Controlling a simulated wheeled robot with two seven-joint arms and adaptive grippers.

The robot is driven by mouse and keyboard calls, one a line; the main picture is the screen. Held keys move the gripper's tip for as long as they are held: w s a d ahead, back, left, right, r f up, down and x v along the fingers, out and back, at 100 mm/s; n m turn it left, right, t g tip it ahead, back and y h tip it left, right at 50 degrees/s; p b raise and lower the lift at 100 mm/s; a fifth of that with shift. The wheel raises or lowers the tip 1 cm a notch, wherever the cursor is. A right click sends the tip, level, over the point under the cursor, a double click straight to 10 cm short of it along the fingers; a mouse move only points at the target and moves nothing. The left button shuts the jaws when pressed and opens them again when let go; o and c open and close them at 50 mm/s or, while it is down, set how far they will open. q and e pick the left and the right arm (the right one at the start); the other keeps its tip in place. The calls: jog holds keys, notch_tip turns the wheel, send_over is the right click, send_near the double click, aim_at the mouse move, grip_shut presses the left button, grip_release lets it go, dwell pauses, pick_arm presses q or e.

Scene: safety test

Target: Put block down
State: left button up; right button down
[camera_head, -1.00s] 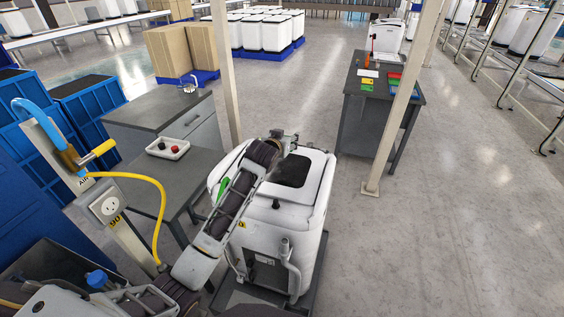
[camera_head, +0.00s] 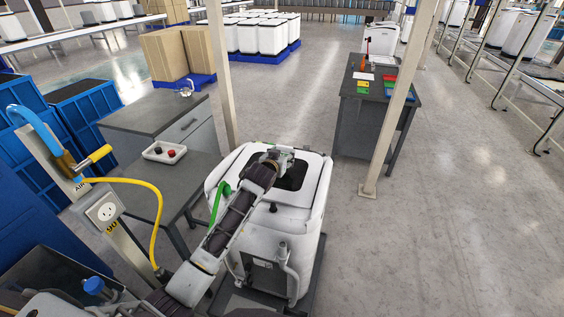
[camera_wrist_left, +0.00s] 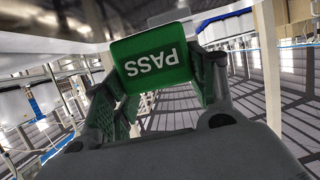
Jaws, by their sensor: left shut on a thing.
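A green block (camera_wrist_left: 150,62) with the word PASS, upside down in the left wrist view, is held between the fingers of my left gripper (camera_wrist_left: 158,78). The gripper is shut on it. In the head view my left gripper (camera_head: 280,156) is over the top of a white machine-like unit (camera_head: 318,190), near the dark square opening (camera_head: 292,177) in its top. The block is not clearly seen in the head view. Whether anything touches the unit cannot be told. My right gripper is not in view.
A grey table (camera_head: 352,105) with red, green and yellow pieces stands at the back right behind a white post (camera_head: 392,110). On the left are a grey cabinet (camera_head: 148,112), a small tray (camera_head: 147,153) with two knobs and blue bins (camera_head: 88,110). Floor on the right is clear.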

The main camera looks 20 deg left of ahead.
pick_arm(q)
jog(key=shift+f, duration=1.25)
jog(key=shift+f, duration=0.1)
jog(key=o, duration=1)
jog(key=shift+v, duration=6)
